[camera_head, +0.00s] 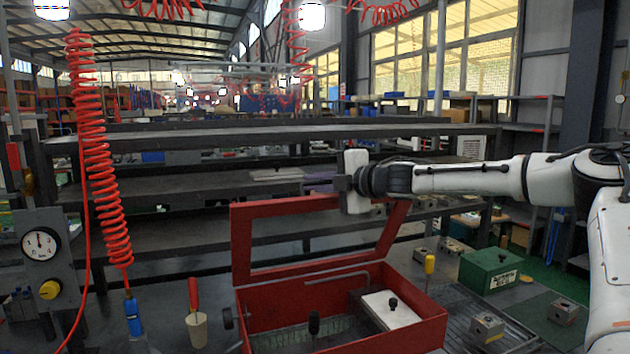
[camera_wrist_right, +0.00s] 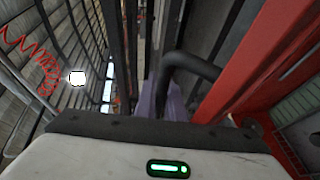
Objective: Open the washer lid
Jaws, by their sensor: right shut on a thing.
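The red washer (camera_head: 395,335) stands open on the bench, a box with a tray inside. Its red lid (camera_head: 243,245), a frame with a large opening, stands raised and steeply tilted at the back of the box. My right gripper (camera_head: 350,182) is at the lid's top edge, toward its right end, and is shut on the lid. In the right wrist view a dark curved handle (camera_wrist_right: 190,65) stands beside the red lid frame (camera_wrist_right: 255,65); the fingertips are hidden there. My left gripper is out of view.
Inside the washer are a white plate (camera_head: 391,308) and a dark bent pipe (camera_head: 338,278). A green box (camera_head: 489,269) and metal valve blocks (camera_head: 487,328) lie to the right. A red coiled hose (camera_head: 100,150) hangs at left. Dark shelves (camera_head: 200,145) stand behind.

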